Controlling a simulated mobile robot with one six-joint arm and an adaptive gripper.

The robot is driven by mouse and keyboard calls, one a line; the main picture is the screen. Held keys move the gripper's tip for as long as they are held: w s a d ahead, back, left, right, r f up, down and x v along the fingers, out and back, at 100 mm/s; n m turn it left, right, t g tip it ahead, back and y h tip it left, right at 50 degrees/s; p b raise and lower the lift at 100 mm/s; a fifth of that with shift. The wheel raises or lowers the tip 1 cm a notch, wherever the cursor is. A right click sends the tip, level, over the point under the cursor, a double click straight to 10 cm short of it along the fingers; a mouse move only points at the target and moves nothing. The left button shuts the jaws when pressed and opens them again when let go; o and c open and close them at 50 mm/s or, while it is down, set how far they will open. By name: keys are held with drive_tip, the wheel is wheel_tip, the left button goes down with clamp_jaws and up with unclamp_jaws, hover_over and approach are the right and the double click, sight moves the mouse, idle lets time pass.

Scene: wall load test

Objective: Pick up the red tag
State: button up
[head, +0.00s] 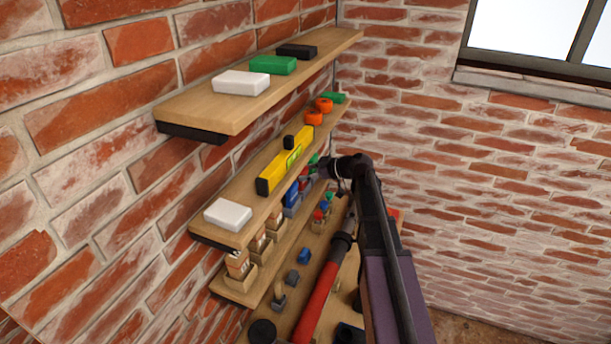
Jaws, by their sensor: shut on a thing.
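My gripper (318,171) is at the middle shelf level, right of the yellow spirit level. It is small and dark in the head view, and its fingertips are partly lost among small coloured things. A small red piece (306,184) shows at the fingers, which are shut; I take it as the red tag, though its outline is not clear. A blue block (292,196) stands just left of it. Small red pieces (318,213) also show lower down on the shelf below. My arm hides part of the shelves to the right.
Wooden shelves (328,52) run along the brick wall. The upper one bears white, green and black boxes. Lower shelves hold bins and small parts.

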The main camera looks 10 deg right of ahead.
drive_tip(key=shift+r, duration=0.15)
wheel_tip(320, 180, up, 7)
drive_tip(key=p, duration=0.7)
drive_tip(key=s+d, duration=1)
drive_tip(key=d, duration=0.5)
drive_tip(key=shift+f, duration=0.2)
drive_tip(key=shift+f, duration=0.1)
